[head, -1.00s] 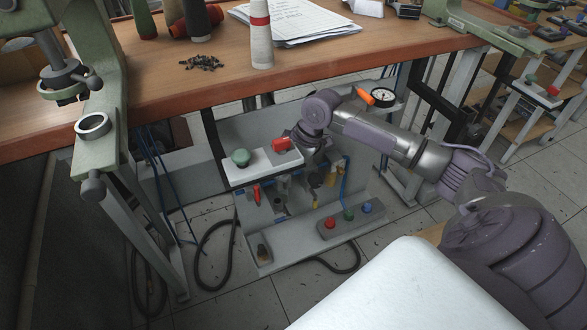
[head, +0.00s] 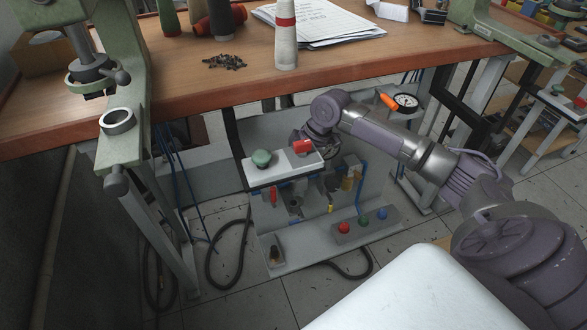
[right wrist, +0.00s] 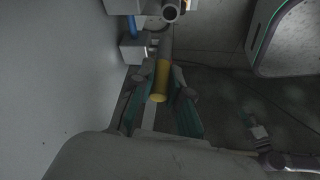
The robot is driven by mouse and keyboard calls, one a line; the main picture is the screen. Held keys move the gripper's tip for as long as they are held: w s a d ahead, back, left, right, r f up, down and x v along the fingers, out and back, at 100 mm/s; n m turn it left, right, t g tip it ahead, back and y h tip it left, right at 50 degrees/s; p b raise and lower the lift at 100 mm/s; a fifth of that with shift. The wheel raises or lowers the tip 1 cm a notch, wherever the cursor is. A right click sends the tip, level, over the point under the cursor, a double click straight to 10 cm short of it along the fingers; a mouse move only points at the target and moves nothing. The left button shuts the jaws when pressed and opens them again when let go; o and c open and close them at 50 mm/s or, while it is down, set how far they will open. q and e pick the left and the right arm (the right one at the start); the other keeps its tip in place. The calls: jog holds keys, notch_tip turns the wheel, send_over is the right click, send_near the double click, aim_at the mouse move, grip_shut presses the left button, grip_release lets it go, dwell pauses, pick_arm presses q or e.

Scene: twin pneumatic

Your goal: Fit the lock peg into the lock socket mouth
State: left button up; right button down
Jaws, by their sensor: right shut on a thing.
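In the right wrist view, a slim grey rod with a yellow end, likely the lock peg (right wrist: 159,88), lies between the two teal-padded fingers of my right gripper (right wrist: 162,98), which is shut on it. A grey cylinder with a round dark opening (right wrist: 170,11) is at the top of that view. It may be the lock socket mouth, but I cannot tell for sure. In the head view my right gripper (head: 328,180) is under the bench at the grey unit, partly hidden by the white shelf and my arm. A small yellow tip (head: 331,208) shows below it. My left gripper is not in view.
The wooden bench (head: 200,88) overhangs the work area. A button box (head: 358,226), blue tubes and a gauge (head: 405,101) are nearby. A pale wall (right wrist: 70,70) flanks the gripper.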

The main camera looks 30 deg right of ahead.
aim_at(293, 187)
jog(key=shift+p, duration=0.35)
jog(key=shift+f, duration=0.3)
notch_tip(293, 187, down, 4)
jog(key=shift+r+b, duration=0.1)
jog(key=shift+b, duration=0.7)
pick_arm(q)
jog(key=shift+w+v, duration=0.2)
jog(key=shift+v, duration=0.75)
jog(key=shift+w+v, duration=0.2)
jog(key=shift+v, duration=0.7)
pick_arm(e)
jog(key=shift+f, duration=0.75)
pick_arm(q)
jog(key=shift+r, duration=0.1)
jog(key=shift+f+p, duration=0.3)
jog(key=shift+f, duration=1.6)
